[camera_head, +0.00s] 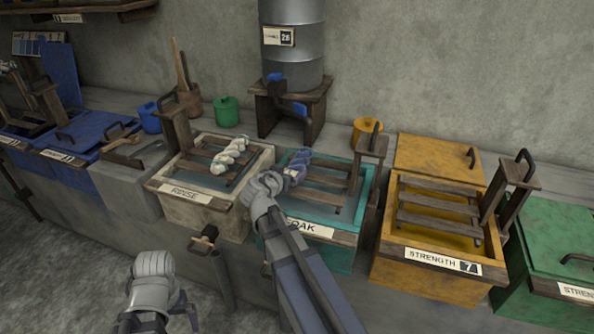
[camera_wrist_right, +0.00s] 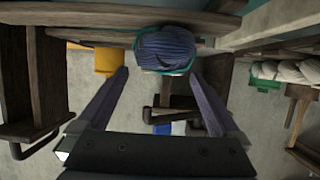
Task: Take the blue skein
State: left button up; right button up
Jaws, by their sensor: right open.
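The blue skein (camera_head: 298,162) lies on the wooden slats of the teal SOAK vat (camera_head: 362,205). In the right wrist view the blue skein (camera_wrist_right: 165,48) is a bundled, ribbed coil just beyond the fingertips. My right gripper (camera_head: 285,178) reaches over the front left of the SOAK vat, next to the skein. In the right wrist view my right gripper (camera_wrist_right: 160,78) is open, one finger to each side of the skein, not closed on it. Part of my left arm shows low at the left; its jaws cannot be made out.
A white-green skein (camera_head: 230,155) lies on the cream RINSE vat (camera_head: 205,200) to the left. The yellow STRENGTH vat (camera_head: 440,265) and a green vat (camera_head: 560,235) stand to the right. A metal drum (camera_head: 292,55) on a wooden stand is behind.

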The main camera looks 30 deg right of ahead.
aim_at(293, 168)
jog(key=b+x, duration=0.2)
jog(key=x, duration=0.3)
jog(key=shift+w+d+f, duration=0.15)
jog(key=shift+w+f, duration=0.05)
jog(key=shift+w, duration=0.05)
jog(key=shift+w+d+f, duration=0.1)
jog(key=shift+w+d, duration=0.1)
jog(key=shift+d, duration=0.15)
jog(key=shift+c, duration=0.2)
jog(key=c, duration=1.4)
jog(key=shift+c, duration=0.2)
